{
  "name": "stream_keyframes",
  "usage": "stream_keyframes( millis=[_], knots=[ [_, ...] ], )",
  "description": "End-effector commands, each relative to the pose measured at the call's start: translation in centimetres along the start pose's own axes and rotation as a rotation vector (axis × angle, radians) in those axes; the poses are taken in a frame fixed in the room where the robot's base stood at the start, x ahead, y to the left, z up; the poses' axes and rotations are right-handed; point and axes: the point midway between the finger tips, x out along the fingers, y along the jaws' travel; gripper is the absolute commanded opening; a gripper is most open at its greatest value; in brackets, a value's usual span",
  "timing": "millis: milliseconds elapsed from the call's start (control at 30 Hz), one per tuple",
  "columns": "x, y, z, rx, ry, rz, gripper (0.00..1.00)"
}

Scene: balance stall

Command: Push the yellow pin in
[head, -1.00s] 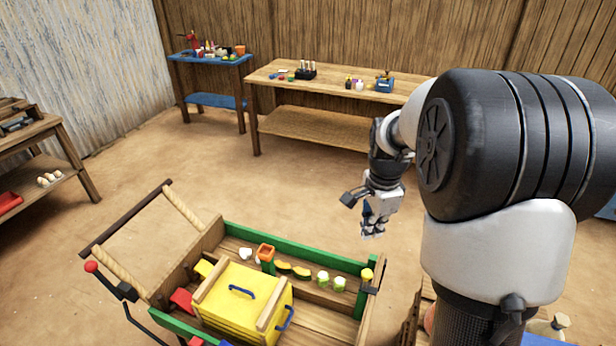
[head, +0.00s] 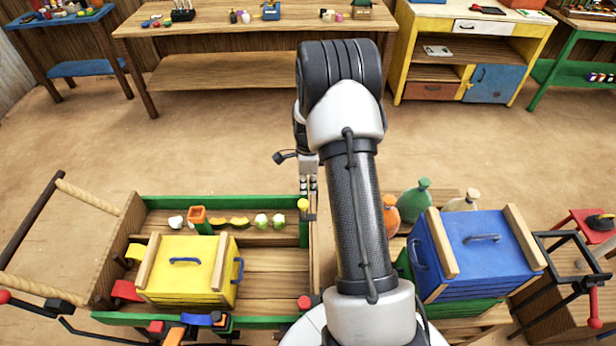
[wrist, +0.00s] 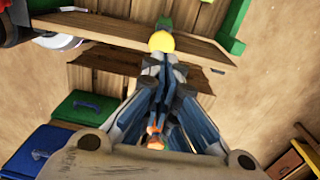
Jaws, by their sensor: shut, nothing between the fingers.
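The yellow pin (head: 303,204) has a round yellow head and sits at the far right corner of the cart (head: 170,201), by the end of its green side rail. In the wrist view the yellow pin (wrist: 161,41) shows just beyond my fingertips. My gripper (head: 308,188) is shut and empty, and appears right behind the pin in the head view. It also shows in the wrist view (wrist: 158,62), fingers together and in line with the pin. I cannot tell whether the fingertips touch it. The pin's shaft is hidden.
A yellow crate (head: 205,288) and several small goods lie in the cart. A red knob (head: 304,302) is at its near right corner. Bare floor lies behind the cart.

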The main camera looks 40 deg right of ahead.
Motion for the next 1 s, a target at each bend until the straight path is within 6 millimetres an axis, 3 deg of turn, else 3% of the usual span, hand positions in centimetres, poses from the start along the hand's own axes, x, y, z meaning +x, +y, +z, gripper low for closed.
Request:
stream_keyframes(
  millis=[100, 300, 767, 1000],
  knots=[
    [2.3, 0.1, 0.0, -0.001, 0.0, 0.002, 0.0],
    [4.1, 0.0, 0.0, -0.001, 0.0, 0.0, 0.0],
    [4.6, 0.0, 0.0, -0.001, 0.0, 0.0, 0.0],
    [8.4, -0.1, 0.0, -0.001, 0.0, 0.003, 0.0]
  ],
)
